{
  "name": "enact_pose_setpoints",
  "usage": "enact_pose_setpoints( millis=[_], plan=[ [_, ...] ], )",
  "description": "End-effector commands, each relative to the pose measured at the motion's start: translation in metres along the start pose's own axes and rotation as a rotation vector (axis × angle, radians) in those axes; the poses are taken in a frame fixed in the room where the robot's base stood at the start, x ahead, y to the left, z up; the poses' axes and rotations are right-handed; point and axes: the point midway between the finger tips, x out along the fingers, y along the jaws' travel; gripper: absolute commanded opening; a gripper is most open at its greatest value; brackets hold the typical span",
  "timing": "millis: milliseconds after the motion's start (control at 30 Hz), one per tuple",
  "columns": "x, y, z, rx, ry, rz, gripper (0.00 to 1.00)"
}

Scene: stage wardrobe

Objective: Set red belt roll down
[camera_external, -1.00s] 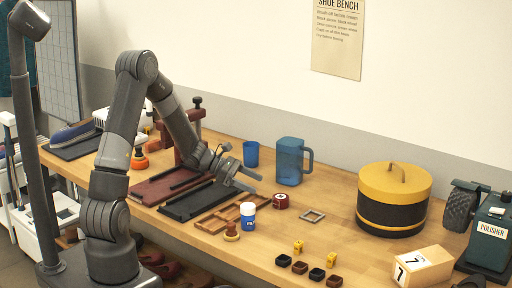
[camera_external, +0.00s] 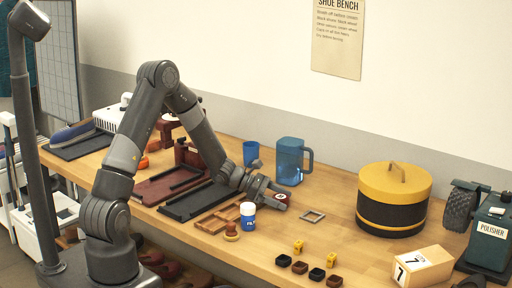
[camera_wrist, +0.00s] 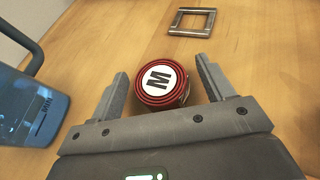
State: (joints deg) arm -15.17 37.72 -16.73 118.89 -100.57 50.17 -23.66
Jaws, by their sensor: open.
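My gripper (camera_wrist: 160,92) is open, with one finger on each side of the roll and a visible gap at both sides. In the external view the roll (camera_external: 280,200) is partly hidden by my gripper (camera_external: 279,193), which is low at the bench. Whether the fingertips touch the bench cannot be told.
A blue pitcher (camera_external: 289,161) and blue cup (camera_external: 251,153) stand behind my gripper. A metal square frame (camera_external: 313,216) lies to the right. Bench between frame and yellow-lidded drum (camera_external: 393,200) is clear.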

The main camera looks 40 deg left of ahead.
Motion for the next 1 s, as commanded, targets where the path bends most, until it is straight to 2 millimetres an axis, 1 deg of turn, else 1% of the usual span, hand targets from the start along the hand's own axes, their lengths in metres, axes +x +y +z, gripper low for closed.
enact_pose_setpoints(
  millis=[167,833,1000],
  plan=[
    [0.0001,0.0000,0.0002,0.000,0.000,0.000,0.74],
    [-0.0002,-0.0001,0.0005,0.001,-0.001,-0.001,0.20],
    [-0.0003,-0.0001,0.0007,0.001,-0.001,-0.001,0.20]
  ],
)
